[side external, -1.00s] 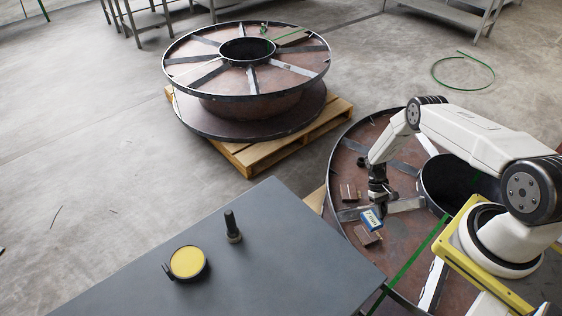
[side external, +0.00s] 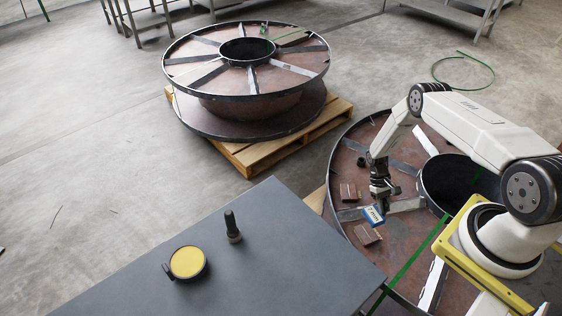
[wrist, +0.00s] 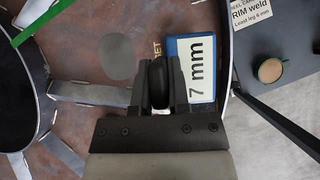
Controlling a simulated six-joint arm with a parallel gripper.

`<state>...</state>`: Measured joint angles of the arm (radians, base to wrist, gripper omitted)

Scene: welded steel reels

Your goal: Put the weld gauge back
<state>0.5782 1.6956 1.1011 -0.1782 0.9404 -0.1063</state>
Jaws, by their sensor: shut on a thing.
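The weld gauge (side external: 373,216) is a small blue block with a white face; in the wrist view the gauge (wrist: 196,68) reads "7 mm". My gripper (side external: 379,192) is above the near reel (side external: 400,248) in the side view, with the gauge at its fingertips. In the wrist view my gripper (wrist: 160,85) is shut on a dark, rounded grip beside the gauge's blue face. The gauge looks tilted and close over the reel's flange; I cannot tell whether it touches. A grey round spot (wrist: 117,57) and partly hidden lettering ending in "ET" show on the reel face.
A grey table (side external: 290,260) holds a yellow disc (side external: 187,262) and a dark upright post (side external: 232,228). A raised rim edges the reel. Another reel (side external: 290,70) sits on a pallet behind.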

